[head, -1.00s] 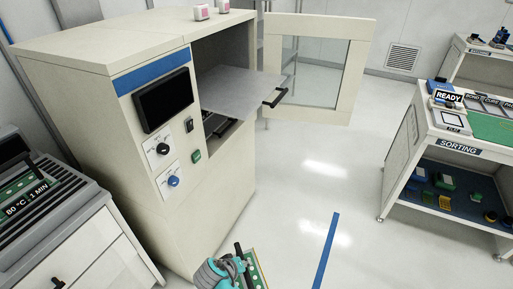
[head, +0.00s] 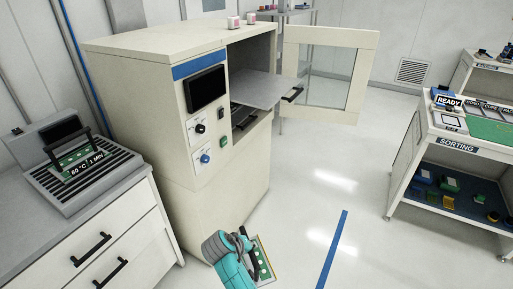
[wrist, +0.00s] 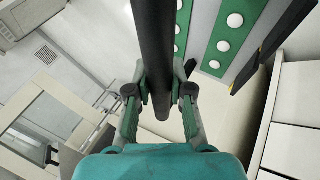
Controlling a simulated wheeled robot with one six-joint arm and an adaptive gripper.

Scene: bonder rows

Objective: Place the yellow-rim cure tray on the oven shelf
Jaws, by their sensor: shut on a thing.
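My gripper (head: 246,243) is low in the head view, in front of the oven. In the wrist view my gripper (wrist: 160,92) is shut on a black bar handle (wrist: 155,45). The handle belongs to a tray (head: 265,262) with green strips and white round spots, which hangs off the floor. A little yellow shows at its edge in the wrist view (wrist: 236,84); most of its rim is hidden. The oven (head: 222,150) is cream, with its chamber open. A grey oven shelf (head: 262,88) sticks out of it, bare on top, well above and beyond my gripper.
The glazed oven door (head: 357,95) stands open to the right. A heater station (head: 100,185) marked 80 °C 1 MIN holds another green-board tray (head: 78,158) at left. The sorting cart (head: 415,145) stands at right. Open floor with a blue line (head: 332,250) lies between.

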